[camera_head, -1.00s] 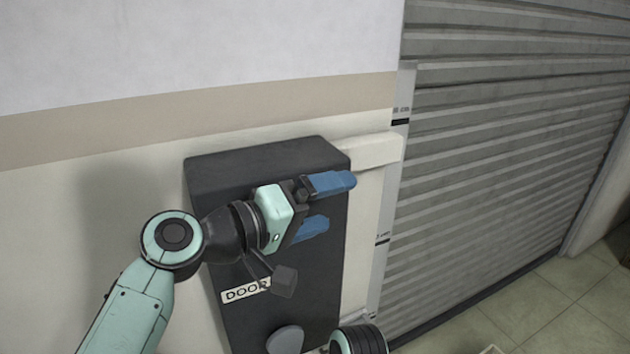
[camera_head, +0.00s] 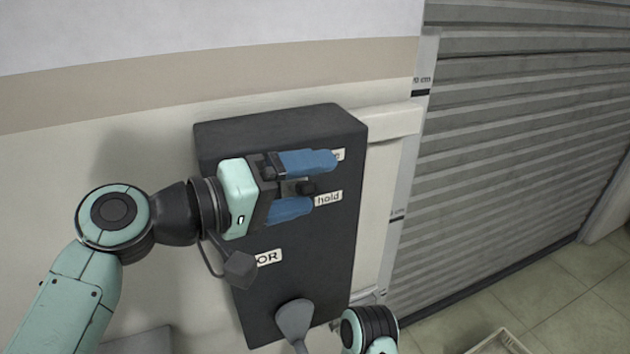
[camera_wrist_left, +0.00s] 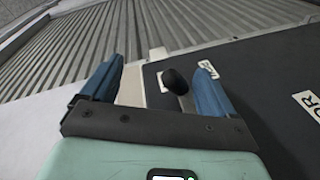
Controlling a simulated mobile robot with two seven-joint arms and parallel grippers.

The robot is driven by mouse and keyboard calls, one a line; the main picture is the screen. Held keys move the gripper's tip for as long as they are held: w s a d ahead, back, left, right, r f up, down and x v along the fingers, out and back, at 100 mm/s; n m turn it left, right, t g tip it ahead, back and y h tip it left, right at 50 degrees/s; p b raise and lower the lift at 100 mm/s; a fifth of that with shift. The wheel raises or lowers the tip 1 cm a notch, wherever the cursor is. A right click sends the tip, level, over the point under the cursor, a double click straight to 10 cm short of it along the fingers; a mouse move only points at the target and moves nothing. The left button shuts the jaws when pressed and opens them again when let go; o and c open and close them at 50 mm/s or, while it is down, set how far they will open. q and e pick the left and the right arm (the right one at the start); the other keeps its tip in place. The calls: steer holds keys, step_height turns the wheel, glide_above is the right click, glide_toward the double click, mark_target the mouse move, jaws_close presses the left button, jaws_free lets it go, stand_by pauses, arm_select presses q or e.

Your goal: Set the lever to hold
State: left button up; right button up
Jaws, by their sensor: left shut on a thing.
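A dark control box (camera_head: 330,255) is mounted on the wall, with a white "hold" label (camera_head: 328,199) on its face. A second label (camera_head: 339,154) above it is mostly hidden by a finger. The lever's small black knob (camera_head: 305,188) sits between the blue fingers of my left gripper (camera_head: 318,183), just left of the "hold" label. My left gripper is shut on the lever, with one finger on each side. The knob also shows between the fingers in the left wrist view (camera_wrist_left: 176,81). The lever's shaft is mostly hidden. My right gripper is out of view.
A "DOOR" label (camera_head: 268,257), partly covered by my wrist, is lower on the box. A grey rounded paddle (camera_head: 294,319) shows at the box's lower end. A ribbed shutter (camera_head: 520,150) stands to the right, beside a marked strip (camera_head: 405,185).

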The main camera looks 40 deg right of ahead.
arm_select(q)
steer(key=s+a+r, duration=0.2)
steer(key=shift+s+a+r, duration=0.1)
steer(key=shift+a+r, duration=0.25)
steer(key=shift+a, duration=0.05)
steer(key=c, duration=0.3)
steer(key=a+b, duration=0.1)
steer(key=a, duration=0.4)
steer(key=shift+r, duration=0.1)
steer(key=shift+d, duration=0.1)
